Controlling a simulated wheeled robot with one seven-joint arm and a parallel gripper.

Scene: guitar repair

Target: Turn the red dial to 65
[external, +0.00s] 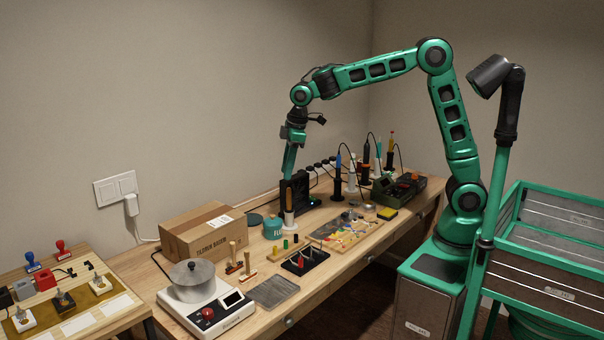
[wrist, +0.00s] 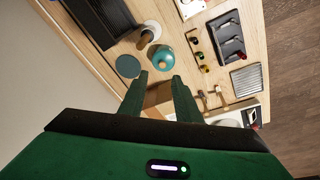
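The red dial (external: 208,313) is a round red knob on the front of a white device (external: 232,311) with a small display. The device stands at the near left end of the workbench and bears a metal pot (external: 193,284). I cannot read the dial's setting. My gripper (external: 288,176) points down above the back of the bench, far from the dial. In the wrist view, its two green fingers (wrist: 160,76) are apart with nothing held between them. There, the white device is only partly visible at the right, beyond the fingers.
A cardboard box (external: 203,231) stands against the wall behind the device. A teal pot (external: 272,228), a black tray (external: 304,260) and a grey plate (external: 272,292) lie between my gripper and the device. Soldering tools crowd the far end. Air above the near bench is clear.

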